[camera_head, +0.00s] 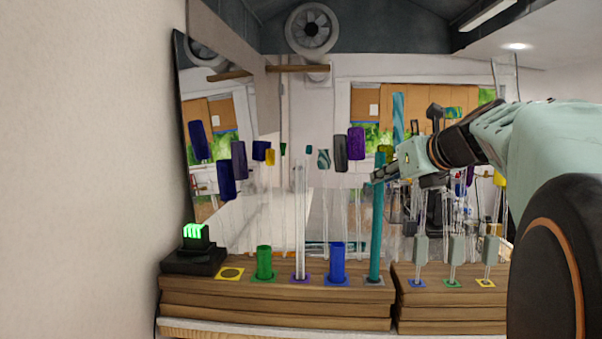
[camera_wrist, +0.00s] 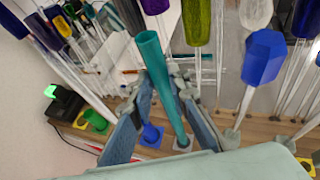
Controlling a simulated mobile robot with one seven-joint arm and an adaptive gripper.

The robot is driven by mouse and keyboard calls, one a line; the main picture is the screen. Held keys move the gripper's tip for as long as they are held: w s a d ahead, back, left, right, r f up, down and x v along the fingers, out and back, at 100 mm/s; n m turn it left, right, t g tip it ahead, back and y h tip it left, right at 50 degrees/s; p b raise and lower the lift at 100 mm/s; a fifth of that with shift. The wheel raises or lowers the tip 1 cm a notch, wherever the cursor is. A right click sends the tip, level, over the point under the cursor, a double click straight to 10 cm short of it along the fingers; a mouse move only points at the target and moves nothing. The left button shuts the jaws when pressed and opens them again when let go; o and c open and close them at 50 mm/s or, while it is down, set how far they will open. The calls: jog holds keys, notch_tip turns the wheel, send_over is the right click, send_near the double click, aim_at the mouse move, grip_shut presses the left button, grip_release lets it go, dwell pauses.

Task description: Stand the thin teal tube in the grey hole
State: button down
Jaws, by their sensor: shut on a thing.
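The thin teal tube (camera_head: 377,230) stands upright on the right part of the left wooden block in the head view. Its lower end meets the grey-rimmed hole (camera_head: 374,283); how deep it sits in the hole cannot be told. My gripper (camera_head: 381,174) is shut on the tube near its upper part. In the wrist view, the teal tube (camera_wrist: 166,85) runs between the two fingers (camera_wrist: 160,100), its open top toward the camera and its lower end over the grey marker (camera_wrist: 184,146).
The left wooden block (camera_head: 275,310) also holds a short green tube (camera_head: 264,262), a clear rod (camera_head: 300,225) and a blue tube (camera_head: 337,262). Its yellow-marked hole (camera_head: 230,273) is empty. Several rods with coloured ends hang close behind. A second block (camera_head: 450,300) stands at the right.

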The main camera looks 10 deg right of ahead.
aim_at(381, 202)
jog(key=shift+f+b, duration=1.5)
jog(key=shift+f, duration=1.35)
jog(key=c, duration=1.7)
grip_release()
jog(key=shift+c, duration=0.2)
